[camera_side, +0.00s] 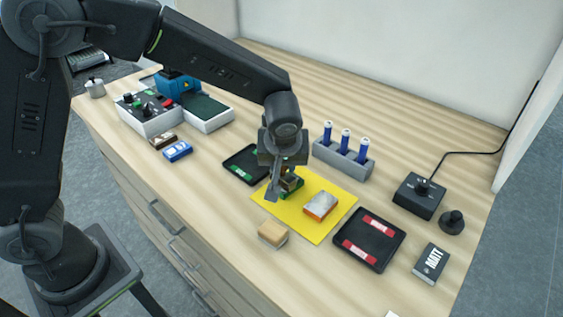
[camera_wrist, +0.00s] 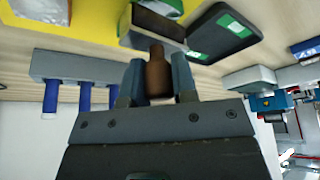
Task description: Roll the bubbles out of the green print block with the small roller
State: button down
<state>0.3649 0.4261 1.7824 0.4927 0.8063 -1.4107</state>
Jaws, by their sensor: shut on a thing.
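The green print block (camera_side: 291,184) sits on the yellow mat (camera_side: 315,233) in the side view, right under my gripper (camera_side: 277,183) and partly hidden by it. In the wrist view its green edge (camera_wrist: 126,40) shows just beyond my fingers. My gripper (camera_wrist: 158,66) is shut on a brown handle (camera_wrist: 157,78), which I take to be the small roller's. The handle stands between both fingers, over or against the green block. The roller's working end is hidden, so I cannot tell whether it touches the block.
An orange block (camera_side: 320,205) with a silvery top shares the mat. A dark tray with green labels (camera_side: 243,165) lies left of the mat, one with red labels (camera_side: 369,239) to the right. A grey rack (camera_side: 343,158) with blue-handled tools stands behind; a tan block (camera_side: 272,233) lies in front.

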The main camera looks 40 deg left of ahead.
jog(key=shift+w+d, duration=0.15)
jog(key=shift+w, duration=1.65)
jog(key=shift+s, duration=2.2)
jog(key=shift+w, duration=2.2)
jog(key=shift+r, duration=0.1)
notch_tip(320, 180, up, 6)
jog(key=shift+f, duration=0.1)
